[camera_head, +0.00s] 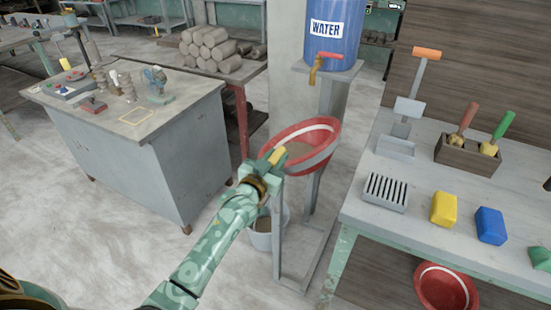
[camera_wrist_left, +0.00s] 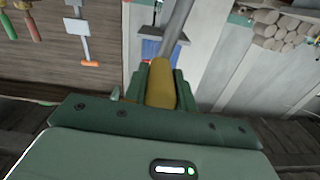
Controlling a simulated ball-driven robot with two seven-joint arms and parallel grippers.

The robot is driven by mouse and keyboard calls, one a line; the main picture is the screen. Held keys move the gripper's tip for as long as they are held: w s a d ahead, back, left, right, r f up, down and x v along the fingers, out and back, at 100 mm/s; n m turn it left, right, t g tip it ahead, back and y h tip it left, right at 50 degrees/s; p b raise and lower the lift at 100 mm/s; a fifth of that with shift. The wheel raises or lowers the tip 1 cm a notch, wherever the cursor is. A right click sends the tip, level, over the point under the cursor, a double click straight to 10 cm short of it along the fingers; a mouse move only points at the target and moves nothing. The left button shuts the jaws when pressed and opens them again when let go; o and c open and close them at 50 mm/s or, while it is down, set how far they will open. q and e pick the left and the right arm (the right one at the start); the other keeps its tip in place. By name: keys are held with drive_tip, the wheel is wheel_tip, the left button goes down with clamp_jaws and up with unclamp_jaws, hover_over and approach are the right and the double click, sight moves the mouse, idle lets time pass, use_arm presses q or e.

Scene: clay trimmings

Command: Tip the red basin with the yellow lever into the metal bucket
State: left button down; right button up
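The red basin (camera_head: 318,128) hangs in a grey stand below the water tank, tilted, with grey-brown contents visible inside. Its yellow lever (camera_head: 278,156) is at its left side, where my left gripper (camera_head: 272,158) is. In the left wrist view the yellow lever (camera_wrist_left: 160,84) lies between the two green fingers of the left gripper (camera_wrist_left: 158,88), which look closed on it. The metal bucket (camera_head: 262,238) stands on the floor under the basin, partly hidden by my left arm and the stand. My right gripper is not in view.
The blue water tank (camera_head: 334,35) with a tap stands above the basin. A workbench (camera_head: 400,215) at right holds a rack, sponges and tools. Another red basin (camera_head: 445,288) is under it. A grey cabinet (camera_head: 150,150) stands at left. Open floor lies between.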

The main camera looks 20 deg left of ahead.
use_arm(q)
drive_tip(key=shift+a+r+p, duration=0.2)
drive_tip(key=shift+a+p, duration=0.15)
drive_tip(key=a+n+p, duration=0.1)
drive_tip(key=a+n, duration=0.4)
drive_tip(key=a, duration=0.1)
drive_tip(key=shift+a+f+p, duration=0.4)
drive_tip(key=shift+w, duration=0.1)
drive_tip(key=c, duration=1.1)
unclamp_jaws()
